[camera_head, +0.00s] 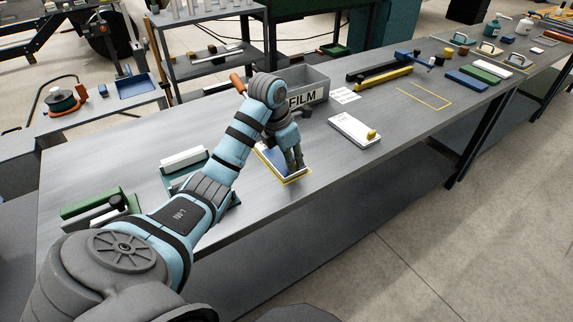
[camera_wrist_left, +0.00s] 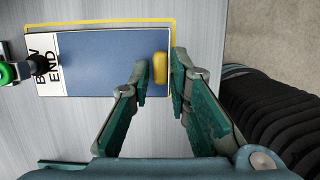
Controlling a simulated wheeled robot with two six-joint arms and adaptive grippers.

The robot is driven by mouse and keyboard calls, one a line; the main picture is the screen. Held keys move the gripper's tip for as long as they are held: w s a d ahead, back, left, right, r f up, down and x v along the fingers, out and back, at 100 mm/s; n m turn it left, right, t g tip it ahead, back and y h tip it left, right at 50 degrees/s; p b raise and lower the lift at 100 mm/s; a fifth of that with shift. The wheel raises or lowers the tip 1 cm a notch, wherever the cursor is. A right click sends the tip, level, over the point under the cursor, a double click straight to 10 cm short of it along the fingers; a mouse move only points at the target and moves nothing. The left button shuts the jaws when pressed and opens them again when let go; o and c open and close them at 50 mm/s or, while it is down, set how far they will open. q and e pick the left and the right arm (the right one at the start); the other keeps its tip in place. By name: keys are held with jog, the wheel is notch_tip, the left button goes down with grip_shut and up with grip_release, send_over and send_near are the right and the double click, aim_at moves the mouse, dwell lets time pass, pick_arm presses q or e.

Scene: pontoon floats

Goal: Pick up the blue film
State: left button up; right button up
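The blue film (camera_wrist_left: 105,65) is a flat blue sheet with a white end strip of black lettering and a small yellow tab (camera_wrist_left: 160,68) at its other end. It lies inside a yellow outline (camera_wrist_left: 110,22) on the grey table. In the head view, the film (camera_head: 268,157) is partly hidden by my left gripper (camera_head: 295,161). In the left wrist view, my left gripper (camera_wrist_left: 162,70) is open, its fingertips on either side of the yellow tab. The right fingertip is very close to it; contact cannot be told. My right gripper is not in view.
A grey bin marked FILM (camera_head: 312,94) stands just behind my left gripper. A white block with a yellow knob (camera_head: 352,129) lies to the right. Green holders (camera_head: 98,212) are at left. An empty yellow outline (camera_head: 424,98) lies farther right. The front table edge is close.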

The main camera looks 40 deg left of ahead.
pick_arm(q)
jog(key=shift+w+d+f, duration=0.1)
jog(key=shift+w+f, duration=0.15)
jog(key=shift+f, duration=0.2)
jog(key=c, duration=0.4)
jog(key=shift+r, duration=0.1)
